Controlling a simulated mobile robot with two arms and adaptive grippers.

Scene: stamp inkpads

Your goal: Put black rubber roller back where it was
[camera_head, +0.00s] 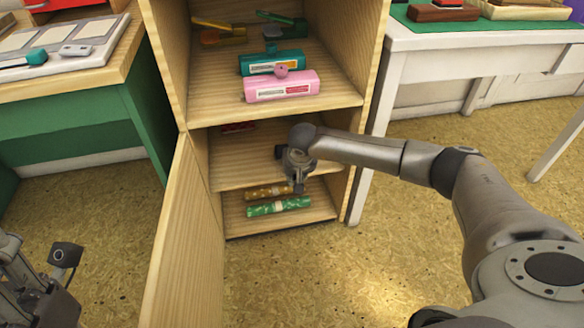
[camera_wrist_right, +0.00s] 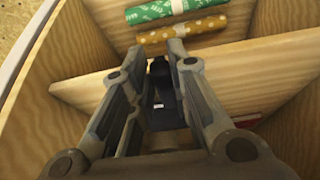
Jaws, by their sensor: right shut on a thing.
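The black rubber roller (camera_wrist_right: 164,92) shows between the fingers of my right gripper (camera_wrist_right: 168,60) in the right wrist view. The right gripper is shut on it, and the fingers hide part of it. In the head view my right gripper (camera_head: 296,182) is at the open front of the wooden cabinet (camera_head: 188,60), by the middle shelf (camera_head: 240,160). The roller cannot be made out clearly there. I cannot tell whether it touches the shelf. My left gripper (camera_head: 40,290) is at the lower left, away from the cabinet, and its fingers are partly cut off.
Gold (camera_head: 266,192) and green (camera_head: 278,207) rolls lie on the bottom shelf. A red item (camera_head: 238,127) is at the middle shelf's back left. The cabinet door (camera_head: 180,240) stands open.

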